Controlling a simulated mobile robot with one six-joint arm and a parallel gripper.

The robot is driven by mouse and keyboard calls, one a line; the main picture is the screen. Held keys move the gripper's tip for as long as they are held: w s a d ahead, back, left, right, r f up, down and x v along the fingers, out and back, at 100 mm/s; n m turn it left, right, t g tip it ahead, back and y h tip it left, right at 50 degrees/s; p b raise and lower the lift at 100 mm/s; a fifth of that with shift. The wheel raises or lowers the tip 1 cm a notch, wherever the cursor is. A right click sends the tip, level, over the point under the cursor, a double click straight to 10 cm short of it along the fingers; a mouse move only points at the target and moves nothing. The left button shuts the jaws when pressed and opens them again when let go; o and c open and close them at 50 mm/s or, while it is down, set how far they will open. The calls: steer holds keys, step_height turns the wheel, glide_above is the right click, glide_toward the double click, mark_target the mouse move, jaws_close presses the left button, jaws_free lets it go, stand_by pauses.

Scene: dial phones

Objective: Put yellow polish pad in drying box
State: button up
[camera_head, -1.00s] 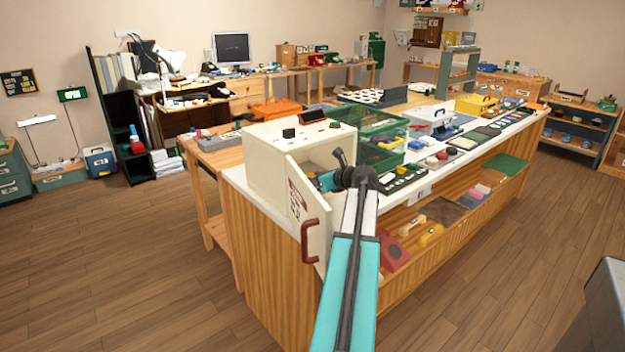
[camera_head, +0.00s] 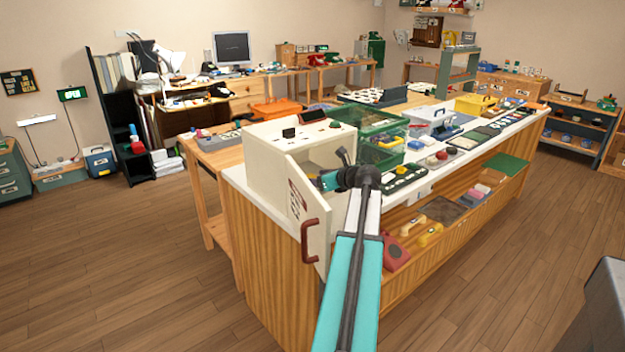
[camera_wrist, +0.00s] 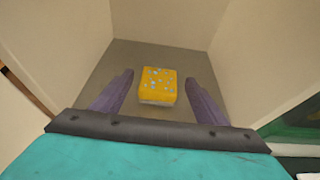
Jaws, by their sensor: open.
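The yellow polish pad (camera_wrist: 157,84) is a small yellow block with pale blue spots and a whitish lower side. In the wrist view it sits on the grey floor inside the drying box (camera_wrist: 190,57). In the head view the drying box (camera_head: 270,160) is a cream cabinet at the near end of the counter. Its door (camera_head: 309,215) with a red-brown handle stands open. My gripper (camera_wrist: 158,80) is open inside the box, one finger on each side of the pad, with gaps showing. In the head view my arm hides most of the gripper (camera_head: 328,181) and the pad.
Green crates (camera_head: 380,150) stand right beside the box on the white counter (camera_head: 425,182). A dark tray (camera_head: 405,178) with round pieces lies in front of them. The lower shelf holds a red phone (camera_head: 396,252) and yellow handsets. The floor left of the counter is clear.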

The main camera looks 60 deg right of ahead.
steer(key=v, duration=1)
steer(key=shift+s+r, duration=0.15)
steer(key=shift+s, duration=0.15)
steer(key=shift+s+a, duration=0.1)
stand_by(0.4)
